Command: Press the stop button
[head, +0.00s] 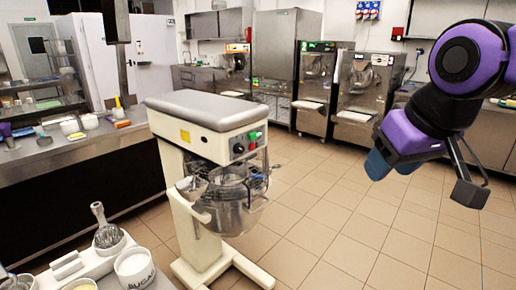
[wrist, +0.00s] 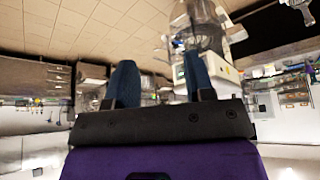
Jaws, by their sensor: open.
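A cream stand mixer (head: 207,125) with a grey top stands on the floor left of the middle in the head view. In the wrist view my gripper (wrist: 160,72) is open and empty. The mixer (wrist: 226,72) appears inverted there, beyond the right finger; its buttons are too small to tell.
Batch freezers (head: 317,90) (head: 366,92) stand along the back wall. A steel counter (head: 75,150) with bowls runs along the left. A white tub (head: 134,268) and a whisk (head: 106,228) are at the front left. The tiled floor between mixer and gripper is clear.

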